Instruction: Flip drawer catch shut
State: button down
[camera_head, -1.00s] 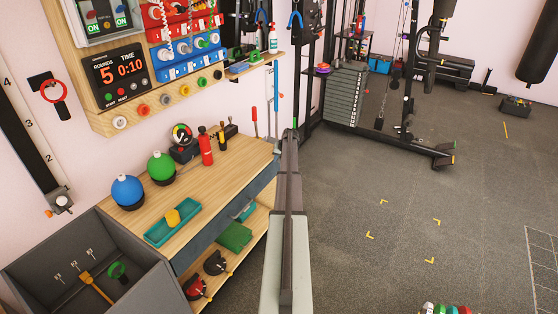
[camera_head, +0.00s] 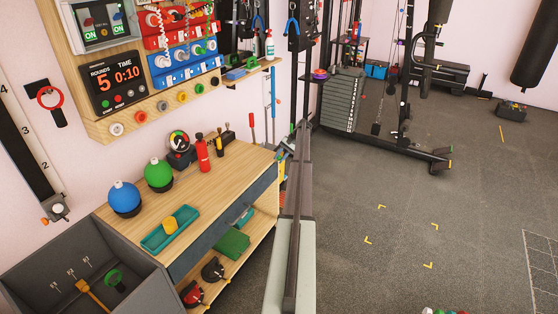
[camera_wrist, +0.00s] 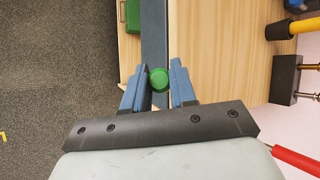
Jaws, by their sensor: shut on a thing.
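The drawer front (camera_head: 236,218) is a dark blue-grey panel under the top of the wooden bench, and it looks closed. In the wrist view the drawer front (camera_wrist: 154,35) runs as a dark strip along the bench edge. A round green knob (camera_wrist: 159,79), apparently the catch, sits at that strip. My gripper (camera_wrist: 159,76) has its two blue fingers shut on the green knob, one on each side. The knob's lower part and its pivot are hidden. In the head view my arm hides the knob and the fingers.
The wooden bench top (camera_head: 200,185) carries a teal tray (camera_head: 172,232), a blue ball (camera_head: 124,198), a green ball (camera_head: 158,175) and a red bottle (camera_head: 203,153). A grey bin (camera_head: 60,255) stands at the left. The floor to the right is largely open.

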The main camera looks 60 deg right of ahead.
jog(key=shift+w+d+y, duration=0.1)
jog(key=shift+d+y, duration=0.3)
jog(key=shift+y, duration=0.1)
dwell(0.3)
jog(key=c, duration=0.9)
grip_release()
notch_tip(320, 180, up, 10)
jog(key=shift+r, duration=0.1)
